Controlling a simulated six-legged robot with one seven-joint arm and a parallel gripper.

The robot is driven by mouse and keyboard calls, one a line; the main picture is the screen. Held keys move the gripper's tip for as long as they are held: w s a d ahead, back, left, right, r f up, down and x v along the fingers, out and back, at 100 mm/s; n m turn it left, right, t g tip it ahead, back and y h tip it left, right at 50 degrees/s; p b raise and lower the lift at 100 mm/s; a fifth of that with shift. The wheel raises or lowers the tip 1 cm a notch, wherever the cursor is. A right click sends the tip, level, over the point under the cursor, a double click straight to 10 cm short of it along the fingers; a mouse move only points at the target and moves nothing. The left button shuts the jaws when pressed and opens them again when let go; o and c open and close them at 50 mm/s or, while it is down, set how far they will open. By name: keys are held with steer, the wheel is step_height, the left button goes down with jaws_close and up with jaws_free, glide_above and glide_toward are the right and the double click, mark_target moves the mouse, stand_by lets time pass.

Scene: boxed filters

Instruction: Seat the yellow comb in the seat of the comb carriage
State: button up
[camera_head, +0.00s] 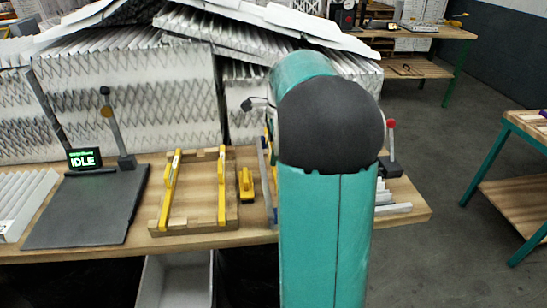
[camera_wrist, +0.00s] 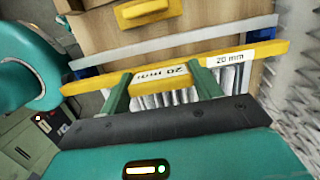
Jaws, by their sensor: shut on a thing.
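In the wrist view, a long yellow comb (camera_wrist: 135,76) marked "20 mm" lies across the green fingertips of my gripper (camera_wrist: 161,82), which is shut on it. The comb is slightly tilted in the picture, its right end higher. Beyond it is a grey bar (camera_wrist: 170,43) with blue ends, apart from the comb in the picture. The bar also shows in the head view (camera_head: 265,180), left of my arm. I cannot tell for certain whether this bar belongs to the comb carriage, and no seat is clearly visible. My arm hides the gripper and held comb in the head view.
A wooden frame (camera_head: 195,227) with two yellow bars lies on the bench (camera_head: 255,236). A yellow-handled block (camera_head: 246,184) sits beside it. White slats (camera_head: 393,209) and a red-knobbed lever (camera_head: 391,145) are right of my arm. Pleated filters (camera_head: 125,100) stand behind.

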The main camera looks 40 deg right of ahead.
steer(key=shift+w+d+f, duration=0.15)
steer(key=shift+d+f, duration=0.05)
steer(key=shift+f, duration=0.8)
steer(key=shift+w+d+f, duration=0.1)
steer(key=shift+d+f, duration=0.1)
steer(key=shift+f, duration=0.8)
steer(key=shift+f, duration=0.1)
steer(key=o, duration=1.1)
